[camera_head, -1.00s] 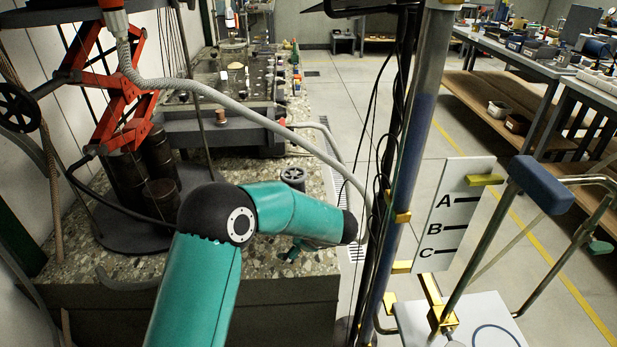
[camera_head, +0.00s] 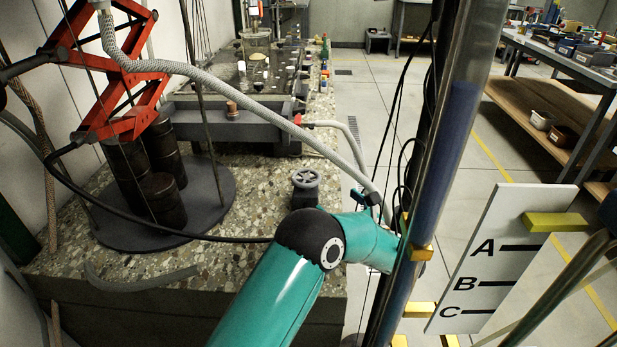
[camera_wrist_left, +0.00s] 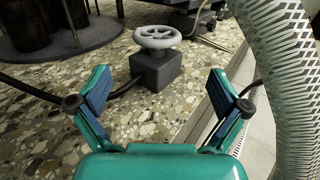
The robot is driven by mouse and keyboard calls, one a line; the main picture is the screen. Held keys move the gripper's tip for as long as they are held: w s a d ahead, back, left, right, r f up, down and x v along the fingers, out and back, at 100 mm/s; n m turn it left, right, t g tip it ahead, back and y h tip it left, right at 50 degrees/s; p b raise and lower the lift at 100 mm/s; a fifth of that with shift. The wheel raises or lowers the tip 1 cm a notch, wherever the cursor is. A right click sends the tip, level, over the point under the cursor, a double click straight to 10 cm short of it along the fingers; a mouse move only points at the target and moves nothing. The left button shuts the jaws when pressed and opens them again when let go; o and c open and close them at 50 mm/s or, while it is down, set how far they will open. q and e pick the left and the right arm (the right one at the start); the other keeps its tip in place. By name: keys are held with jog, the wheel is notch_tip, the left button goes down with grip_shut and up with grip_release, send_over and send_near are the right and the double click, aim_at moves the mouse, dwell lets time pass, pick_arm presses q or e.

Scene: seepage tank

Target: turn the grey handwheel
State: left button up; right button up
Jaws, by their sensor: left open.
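The grey handwheel (camera_head: 306,178) sits on a dark square block at the right edge of the speckled stone surface in the head view. In the left wrist view the spoked handwheel (camera_wrist_left: 157,38) lies level on its block, straight ahead. My left gripper (camera_wrist_left: 160,77) is open and empty, with its fingers apart on either side of the block in the picture. The wheel is beyond the fingertips, and they do not touch it. In the head view my teal arm reaches in front of the wheel, and the jaws cannot be made out. My right gripper is not in view.
A ribbed grey hose (camera_head: 240,103) arcs across to the right of the wheel; in the left wrist view the hose (camera_wrist_left: 285,70) is close by the right finger. A clear vertical tube (camera_head: 440,150) and cables stand right. Dark cylinders (camera_head: 163,198) stand on a round plate left.

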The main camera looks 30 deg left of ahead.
aim_at(307, 176)
pick_arm(q)
jog(key=x, duration=1.3)
jog(key=shift+s+a, duration=0.15)
